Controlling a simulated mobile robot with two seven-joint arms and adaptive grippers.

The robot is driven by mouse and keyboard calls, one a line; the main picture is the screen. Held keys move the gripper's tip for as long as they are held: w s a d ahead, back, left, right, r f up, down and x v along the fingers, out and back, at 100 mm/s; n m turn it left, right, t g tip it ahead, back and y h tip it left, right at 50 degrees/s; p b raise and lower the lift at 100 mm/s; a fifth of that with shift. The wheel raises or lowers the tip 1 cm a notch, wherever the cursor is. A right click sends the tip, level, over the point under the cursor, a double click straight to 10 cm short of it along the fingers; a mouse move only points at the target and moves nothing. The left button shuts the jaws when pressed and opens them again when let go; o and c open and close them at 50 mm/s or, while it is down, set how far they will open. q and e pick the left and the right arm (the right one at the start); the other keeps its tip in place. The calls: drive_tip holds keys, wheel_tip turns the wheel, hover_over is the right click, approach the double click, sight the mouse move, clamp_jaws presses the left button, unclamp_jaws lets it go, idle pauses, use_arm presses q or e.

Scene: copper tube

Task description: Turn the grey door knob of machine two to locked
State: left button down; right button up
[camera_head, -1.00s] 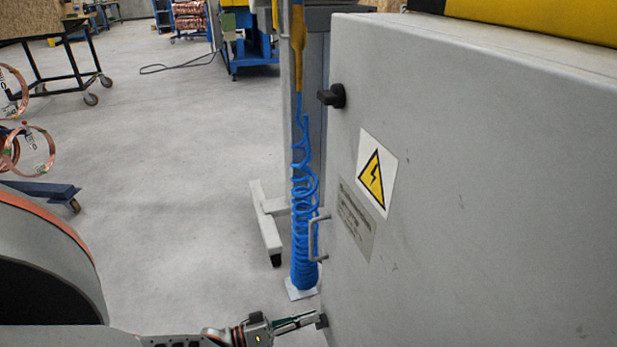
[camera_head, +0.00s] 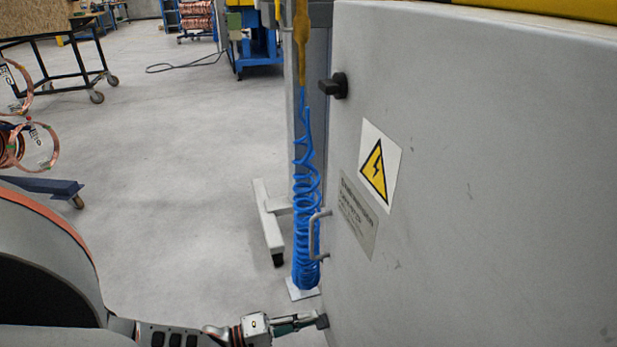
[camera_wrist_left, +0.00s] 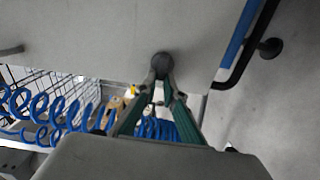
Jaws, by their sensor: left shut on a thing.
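The cabinet door (camera_head: 480,190) is grey and fills the right of the head view. A small dark grey knob (camera_head: 322,321) sits low near its left edge. My left gripper (camera_head: 313,322) comes in from the left and is shut on this knob. In the left wrist view the knob (camera_wrist_left: 163,62) looks round and dark against the grey door, with the fingertips (camera_wrist_left: 161,84) closed at its near side. A second black knob (camera_head: 334,86) sits high on the same door. The fingers partly hide the lower knob, and its exact angle is unclear. My right gripper is not in view.
A metal pull handle (camera_head: 318,237) sticks out between the two knobs. A coiled blue hose (camera_head: 305,215) hangs beside the door's left edge. A yellow warning sign (camera_head: 379,165) is on the door. The floor (camera_head: 180,190) to the left is open.

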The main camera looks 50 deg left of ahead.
use_arm(q)
drive_tip(key=shift+f, duration=0.1)
idle(0.3)
drive_tip(key=c, duration=2.1)
unclamp_jaws()
drive_tip(key=shift+c, duration=0.2)
drive_tip(key=shift+s, duration=0.15)
drive_tip(key=v, duration=1.1)
drive_tip(key=shift+s, duration=0.4)
drive_tip(key=shift+a, duration=0.1)
